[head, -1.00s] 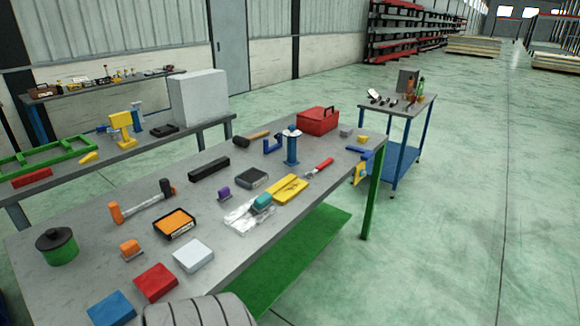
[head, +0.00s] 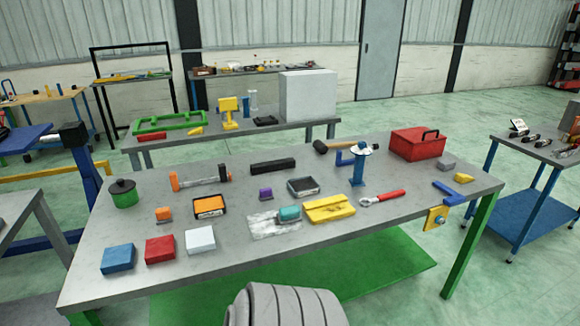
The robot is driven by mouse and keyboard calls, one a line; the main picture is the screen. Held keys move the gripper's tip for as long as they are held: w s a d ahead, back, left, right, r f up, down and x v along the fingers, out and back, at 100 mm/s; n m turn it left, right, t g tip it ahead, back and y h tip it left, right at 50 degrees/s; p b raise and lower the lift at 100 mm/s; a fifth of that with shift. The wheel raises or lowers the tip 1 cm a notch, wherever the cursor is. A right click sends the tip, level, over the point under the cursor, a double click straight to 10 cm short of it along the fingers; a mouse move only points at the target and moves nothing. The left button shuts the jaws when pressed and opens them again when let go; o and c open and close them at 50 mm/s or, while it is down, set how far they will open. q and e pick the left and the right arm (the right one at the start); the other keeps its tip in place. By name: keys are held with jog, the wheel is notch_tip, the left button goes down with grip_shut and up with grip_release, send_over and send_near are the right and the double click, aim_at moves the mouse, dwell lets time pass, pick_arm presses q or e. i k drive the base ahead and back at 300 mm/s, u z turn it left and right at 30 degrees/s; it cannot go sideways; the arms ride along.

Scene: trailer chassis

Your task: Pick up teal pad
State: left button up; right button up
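The teal pad (head: 290,214) is a small rounded block on the grey workbench (head: 370,236), near the middle of its front half. It rests on or at the edge of a crumpled clear-and-white sheet (head: 268,225), just left of a yellow block (head: 329,208). Neither gripper is in the head view. A grey ribbed part at the bottom middle looks like part of my own body.
Red, blue and white blocks, an orange-topped box (head: 208,206) and an orange piece lie left of the pad. A purple piece (head: 265,194) and a dark tray (head: 302,187) lie behind it. A blue upright tool (head: 359,165) and red toolbox (head: 417,143) stand to the right.

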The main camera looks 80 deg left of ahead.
aim_at(289, 215)
jog(key=u, duration=0.65)
jog(key=i, duration=0.8)
jog(key=u, duration=0.9)
